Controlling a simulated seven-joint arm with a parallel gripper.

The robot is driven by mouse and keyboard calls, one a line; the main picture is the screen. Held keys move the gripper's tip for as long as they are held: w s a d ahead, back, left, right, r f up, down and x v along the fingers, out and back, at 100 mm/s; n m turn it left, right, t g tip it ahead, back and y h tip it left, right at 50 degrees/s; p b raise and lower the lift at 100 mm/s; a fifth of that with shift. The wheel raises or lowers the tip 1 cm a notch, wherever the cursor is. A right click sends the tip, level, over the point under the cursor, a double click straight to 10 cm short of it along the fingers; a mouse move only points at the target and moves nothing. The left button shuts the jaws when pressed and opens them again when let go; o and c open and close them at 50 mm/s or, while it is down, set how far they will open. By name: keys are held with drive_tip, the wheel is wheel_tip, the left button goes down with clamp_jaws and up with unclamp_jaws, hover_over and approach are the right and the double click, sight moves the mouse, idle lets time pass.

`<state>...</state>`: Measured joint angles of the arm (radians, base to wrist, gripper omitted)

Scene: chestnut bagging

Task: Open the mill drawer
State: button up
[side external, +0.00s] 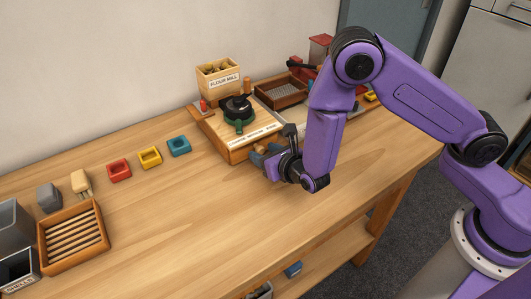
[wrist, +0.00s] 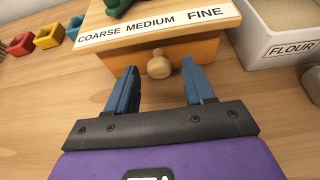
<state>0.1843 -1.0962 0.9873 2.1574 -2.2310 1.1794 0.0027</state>
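The flour mill (side external: 225,118) stands against the back of the bench, a wooden box with a hopper, a black top part and a green piece. Its front label strip (wrist: 155,26) reads COARSE, MEDIUM, FINE. Below the strip, the drawer front (wrist: 120,68) shows in the wrist view with a round wooden knob (wrist: 159,65). The drawer looks closed. My gripper (wrist: 162,80) is open, its two blue fingers apart on either side of the knob, slightly short of it. In the side view my gripper (side external: 264,157) hides the knob.
A tray labelled FLOUR (wrist: 278,50) stands right of the mill. Red (side external: 119,171), yellow (side external: 150,157) and blue (side external: 179,146) small cups stand left of it. A slatted wooden tray (side external: 73,263) is at the left front. The bench middle is clear.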

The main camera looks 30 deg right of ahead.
clamp_jaws()
drive_tip(key=s, duration=1.1)
drive_tip(key=shift+o, duration=0.7)
unclamp_jaws()
drive_tip(key=shift+s+a, duration=0.1)
drive_tip(key=v, duration=1.7)
drive_tip(key=shift+r, duration=0.1)
